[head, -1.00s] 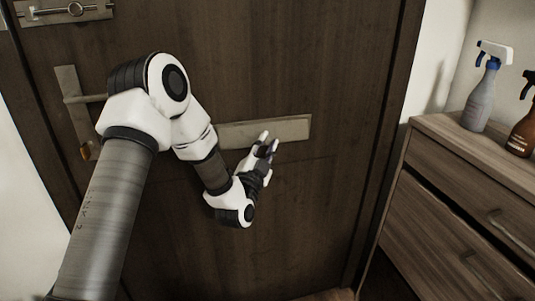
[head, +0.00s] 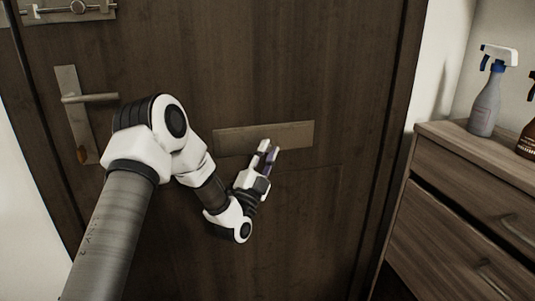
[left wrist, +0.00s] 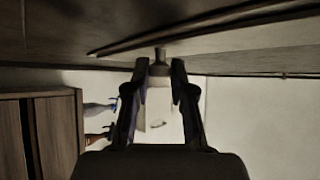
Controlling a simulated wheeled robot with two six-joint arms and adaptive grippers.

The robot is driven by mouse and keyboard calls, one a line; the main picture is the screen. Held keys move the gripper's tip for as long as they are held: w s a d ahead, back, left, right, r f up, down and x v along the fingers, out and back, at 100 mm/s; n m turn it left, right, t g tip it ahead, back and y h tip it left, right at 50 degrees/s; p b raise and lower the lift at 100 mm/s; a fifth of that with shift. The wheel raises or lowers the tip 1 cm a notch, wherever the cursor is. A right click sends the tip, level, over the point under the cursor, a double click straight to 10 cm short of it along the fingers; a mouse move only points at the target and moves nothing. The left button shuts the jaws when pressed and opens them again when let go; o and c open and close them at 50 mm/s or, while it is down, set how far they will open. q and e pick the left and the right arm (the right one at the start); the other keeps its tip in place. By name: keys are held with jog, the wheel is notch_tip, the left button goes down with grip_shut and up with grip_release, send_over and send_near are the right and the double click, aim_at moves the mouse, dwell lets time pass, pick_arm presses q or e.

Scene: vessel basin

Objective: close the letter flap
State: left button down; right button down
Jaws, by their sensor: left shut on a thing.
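The letter flap (head: 235,139) is a flat brownish metal plate across the middle of the dark door. It lies near the door face; its exact angle is hard to tell. My left gripper (head: 269,149) is at the flap's lower edge, pointing up at it. In the left wrist view, my left gripper (left wrist: 160,66) has its two fingers on either side of a small piece (left wrist: 161,54) at the flap's edge. It is shut on this piece, which I take to be part of the flap. My right gripper is not in view.
A door handle (head: 92,98) is on the left and a bolt (head: 77,8) above it. A wooden drawer cabinet (head: 440,205) stands at the right, with a grey spray bottle (head: 486,103) and a brown bottle (head: 529,138) on top. The door below the flap is clear.

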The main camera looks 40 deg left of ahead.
pick_arm(q)
jog(key=shift+a, duration=0.1)
jog(key=c, duration=1.1)
grip_release()
jog(key=shift+o, duration=0.6)
jog(key=shift+f, duration=0.1)
jog(key=s+d, duration=0.1)
jog(key=s, duration=1.2)
jog(key=shift+d+f, duration=0.3)
